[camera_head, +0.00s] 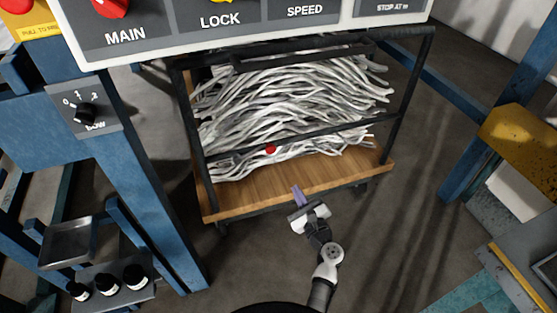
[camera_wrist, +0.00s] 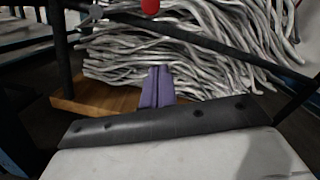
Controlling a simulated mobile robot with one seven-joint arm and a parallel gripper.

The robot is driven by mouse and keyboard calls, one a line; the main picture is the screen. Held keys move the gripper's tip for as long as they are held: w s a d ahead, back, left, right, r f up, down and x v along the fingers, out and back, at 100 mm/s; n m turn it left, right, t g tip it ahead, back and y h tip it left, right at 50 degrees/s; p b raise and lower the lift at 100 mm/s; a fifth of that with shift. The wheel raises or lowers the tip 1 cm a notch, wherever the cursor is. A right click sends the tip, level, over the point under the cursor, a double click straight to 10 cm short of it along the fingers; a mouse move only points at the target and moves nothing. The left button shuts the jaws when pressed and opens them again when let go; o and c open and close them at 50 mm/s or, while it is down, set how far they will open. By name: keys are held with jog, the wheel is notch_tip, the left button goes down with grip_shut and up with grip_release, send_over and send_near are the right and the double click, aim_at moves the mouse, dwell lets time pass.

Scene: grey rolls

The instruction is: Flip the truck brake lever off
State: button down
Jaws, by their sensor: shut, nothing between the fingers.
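The truck (camera_head: 300,184) is a black-framed cart with a wooden deck, loaded with pale grey rolls (camera_head: 285,105). A red knob (camera_head: 270,150) sits on the slanting black bar across its near side; it looks like the brake lever's end. The knob also shows at the top edge of the wrist view (camera_wrist: 150,6), partly cut off. My gripper (camera_head: 297,190) is shut and empty, its purple fingers together. In the head view it appears below and slightly right of the knob, over the deck's near edge, apart from the knob. The fingers point up in the wrist view (camera_wrist: 159,70).
A control panel (camera_head: 165,45) with MAIN, LOCK and SPEED labels crosses the top. A blue post (camera_head: 150,170) with a dial (camera_head: 85,112) stands left, and dark bottles (camera_head: 108,284) stand lower left. A yellow machine part (camera_head: 520,145) is at right. Floor right of the truck is clear.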

jog(key=w+a+r+p, duration=0.3)
jog(key=w+a+r, duration=0.1)
jog(key=w, duration=0.5)
jog(key=shift+w+a+r, duration=0.15)
jog(key=shift+w+a, duration=0.05)
jog(key=shift+a, duration=0.6)
jog(key=shift+r, duration=0.15)
jog(key=shift+r+n, duration=0.3)
jog(key=shift+n, duration=0.2)
